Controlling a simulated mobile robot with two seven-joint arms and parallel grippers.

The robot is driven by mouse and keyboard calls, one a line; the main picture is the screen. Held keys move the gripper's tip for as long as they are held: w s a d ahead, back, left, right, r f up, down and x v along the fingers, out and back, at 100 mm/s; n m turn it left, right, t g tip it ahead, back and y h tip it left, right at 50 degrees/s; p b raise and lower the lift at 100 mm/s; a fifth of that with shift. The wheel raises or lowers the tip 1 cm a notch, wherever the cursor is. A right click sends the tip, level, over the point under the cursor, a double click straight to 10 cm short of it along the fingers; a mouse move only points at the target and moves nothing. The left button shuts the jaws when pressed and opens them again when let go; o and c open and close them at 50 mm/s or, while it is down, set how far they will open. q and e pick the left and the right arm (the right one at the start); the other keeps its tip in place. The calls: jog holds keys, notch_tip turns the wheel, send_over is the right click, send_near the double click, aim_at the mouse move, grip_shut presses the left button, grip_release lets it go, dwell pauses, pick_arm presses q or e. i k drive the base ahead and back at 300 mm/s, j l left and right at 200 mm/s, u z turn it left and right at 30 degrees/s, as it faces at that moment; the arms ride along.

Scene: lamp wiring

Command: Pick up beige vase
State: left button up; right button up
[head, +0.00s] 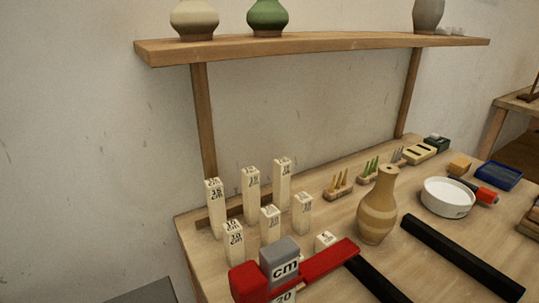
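A tan vase with paler beige bands (377,210) stands upright on the wooden table, right of the middle. It has a narrow neck and a round belly. A second, cream-beige vase (194,20) stands at the left end of the wall shelf, its top cut off by the picture edge. Neither of my grippers can be made out in the head view, and nothing is seen touching either vase.
Black bars (460,257) and a red piece with a grey "cm" block (281,262) lie near the tan vase. White marked blocks (251,190) stand left. A white bowl (447,197) sits right. The shelf (330,43) also holds a green vase (267,17) and a grey vase (428,15).

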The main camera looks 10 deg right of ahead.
aim_at(376, 214)
jog(key=i+l+u, duration=0.1)
jog(key=l+u, duration=0.65)
jog(key=l, duration=0.2)
jog(key=l+u, duration=0.35)
jog(key=k+l+u, duration=0.1)
jog(key=l+u, duration=0.3)
jog(key=l, duration=0.15)
jog(key=k+l+u, duration=0.2)
jog(key=l+u, duration=0.15)
jog(key=k+l+u, duration=0.2)
jog(key=l+u, duration=0.15)
jog(key=l, duration=0.15)
